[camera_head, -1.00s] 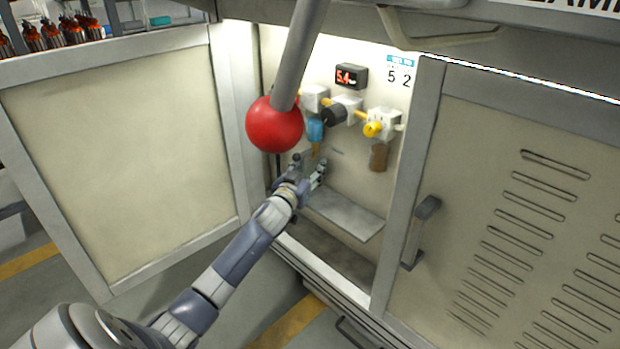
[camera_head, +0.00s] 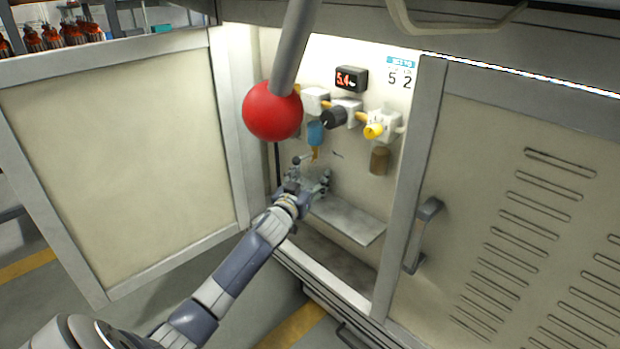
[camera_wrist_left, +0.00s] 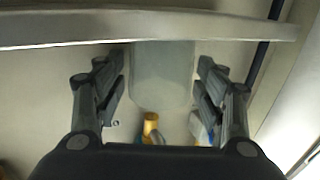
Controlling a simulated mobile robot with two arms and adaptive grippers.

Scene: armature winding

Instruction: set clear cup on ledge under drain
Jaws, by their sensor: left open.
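A clear cup (camera_wrist_left: 162,75) shows between the fingers of my left gripper (camera_wrist_left: 160,88) in the left wrist view. The fingers are open, with a gap on each side of the cup. The cup's one end meets the grey ledge (camera_wrist_left: 140,31); its other end faces the yellow drain (camera_wrist_left: 150,125). In the head view my left gripper (camera_head: 311,172) is at the left end of the ledge (camera_head: 350,219), below the blue filter bowl (camera_head: 315,132) and its drain (camera_head: 314,154). The cup is only faint there. My right gripper is not in view.
A red ball (camera_head: 272,110) on a grey rod hangs in front of the cabinet's upper left. A yellow knob (camera_head: 374,131) and a brown bowl (camera_head: 379,160) are to the right. The cabinet door (camera_head: 115,170) stands open at the left. The ledge's right part is clear.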

